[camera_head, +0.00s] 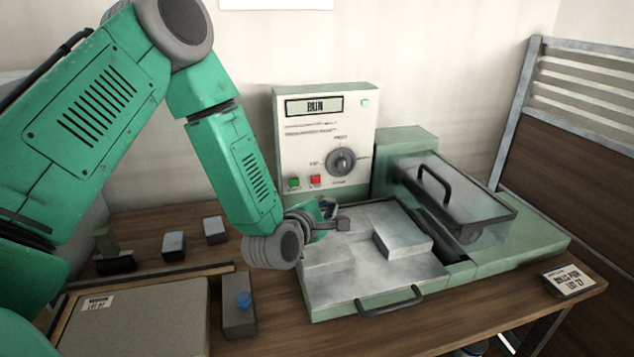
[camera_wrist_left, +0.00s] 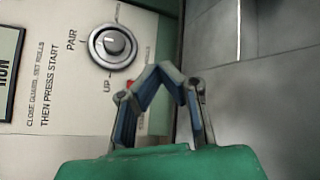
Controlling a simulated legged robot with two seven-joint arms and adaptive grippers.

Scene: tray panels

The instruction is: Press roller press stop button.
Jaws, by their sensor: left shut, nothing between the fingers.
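The roller press control panel (camera_head: 350,125) stands upright at the back of the table. It has a display reading RUN, a round knob (camera_head: 340,161), a green button (camera_head: 294,183) and a red button (camera_head: 315,181). My left gripper (camera_head: 342,223) is shut and empty, in front of and below the buttons, over the left part of the press bed. In the left wrist view the shut fingertips (camera_wrist_left: 166,72) point at the panel's edge. The red button (camera_wrist_left: 130,84) shows just beside the left finger, partly hidden by it. My right gripper is out of view.
The press bed (camera_head: 375,275) holds a grey block (camera_head: 402,240), with a handle at its front. A clear guard (camera_head: 460,195) with a black handle is on the right. A grey box (camera_head: 135,318), small blocks and a sign (camera_head: 569,281) lie around.

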